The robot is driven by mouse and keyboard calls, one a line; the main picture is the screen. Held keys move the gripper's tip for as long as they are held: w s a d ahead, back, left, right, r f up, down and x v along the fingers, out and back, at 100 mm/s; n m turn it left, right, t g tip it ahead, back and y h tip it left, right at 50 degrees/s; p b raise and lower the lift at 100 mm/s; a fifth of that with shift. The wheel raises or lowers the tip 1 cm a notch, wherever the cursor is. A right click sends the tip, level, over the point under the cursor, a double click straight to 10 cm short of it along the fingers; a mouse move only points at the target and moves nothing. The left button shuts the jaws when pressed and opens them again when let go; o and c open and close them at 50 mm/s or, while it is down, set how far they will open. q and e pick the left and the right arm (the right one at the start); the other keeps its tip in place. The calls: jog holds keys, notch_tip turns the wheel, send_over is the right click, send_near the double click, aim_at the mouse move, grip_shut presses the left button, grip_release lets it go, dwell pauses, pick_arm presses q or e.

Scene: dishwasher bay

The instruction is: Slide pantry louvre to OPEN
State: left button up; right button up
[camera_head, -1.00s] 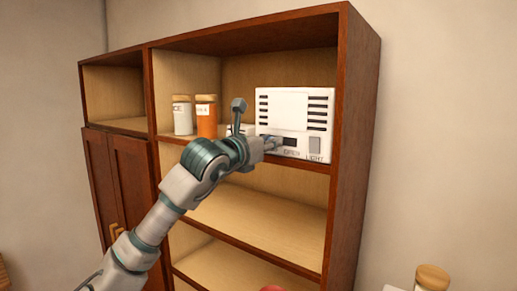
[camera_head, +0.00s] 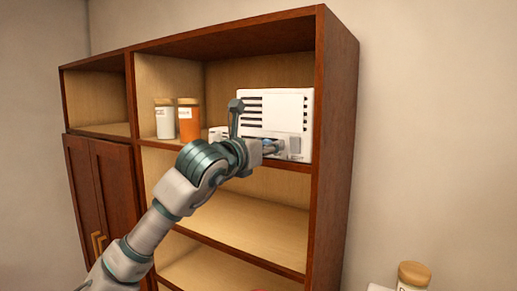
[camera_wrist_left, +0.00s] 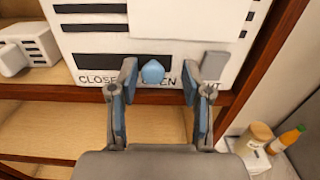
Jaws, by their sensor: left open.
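The pantry louvre unit (camera_head: 275,108) is a white box with dark slats on an upper shelf. In the left wrist view its front (camera_wrist_left: 150,25) carries a dark slot (camera_wrist_left: 100,61) with CLOSED lettered at left and OPEN at right, partly covered. A blue slider knob (camera_wrist_left: 152,72) stands right of the slot's middle. My left gripper (camera_head: 275,147) is at the unit's lower front. In the wrist view its fingers (camera_wrist_left: 158,80) are open, one on each side of the knob; contact is unclear. My right gripper is out of view.
A grey light switch (camera_wrist_left: 214,65) is just right of the fingers. A white jar (camera_head: 165,120) and an orange jar (camera_head: 189,120) stand left on the same shelf. The cabinet's right side wall (camera_head: 335,140) is close by. Lower shelves look empty.

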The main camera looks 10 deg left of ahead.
pick_arm(q)
jog(key=v, duration=1.2)
jog(key=shift+a, duration=0.2)
jog(key=shift+w+d, duration=0.1)
jog(key=shift+d, duration=0.1)
